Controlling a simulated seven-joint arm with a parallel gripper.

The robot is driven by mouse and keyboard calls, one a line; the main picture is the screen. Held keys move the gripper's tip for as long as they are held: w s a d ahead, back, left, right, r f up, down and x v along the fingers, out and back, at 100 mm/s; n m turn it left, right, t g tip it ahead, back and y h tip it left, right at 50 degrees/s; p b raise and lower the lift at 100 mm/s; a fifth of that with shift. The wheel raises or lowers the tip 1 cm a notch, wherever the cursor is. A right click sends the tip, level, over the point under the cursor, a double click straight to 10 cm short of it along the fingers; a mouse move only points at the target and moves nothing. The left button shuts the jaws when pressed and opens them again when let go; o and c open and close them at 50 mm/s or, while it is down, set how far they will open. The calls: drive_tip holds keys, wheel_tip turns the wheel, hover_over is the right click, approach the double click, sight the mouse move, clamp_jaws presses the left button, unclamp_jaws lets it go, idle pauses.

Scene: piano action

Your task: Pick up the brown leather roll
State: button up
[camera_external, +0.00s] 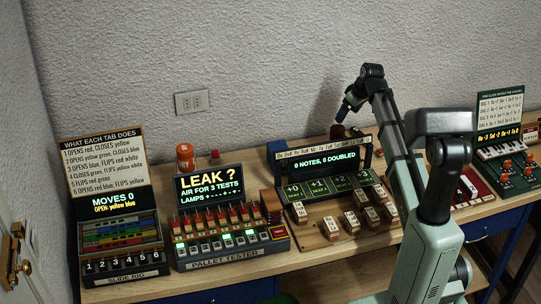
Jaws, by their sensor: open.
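A small dark brown rounded object (338,131), which looks like the brown leather roll, shows just above the top edge of the "0 NOTES, 0 DOUBLED" board (325,162). The board hides its lower part. My gripper (342,115) points down just above this object, behind the board. The gripper is open, and nothing shows held in it. At this size I cannot tell whether its fingertips touch the brown object.
The board's base carries several labelled blocks (352,222). The pallet tester (232,250) and slide rig (121,265) stand to the left. An orange can (185,157) stands behind the tester. A keyboard device (503,148) is at right. The wall is close behind.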

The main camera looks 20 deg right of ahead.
sight(338, 129)
drive_tip(key=shift+x, duration=5.4)
drive_tip(key=shift+s+a, duration=0.1)
drive_tip(key=c, duration=1.5)
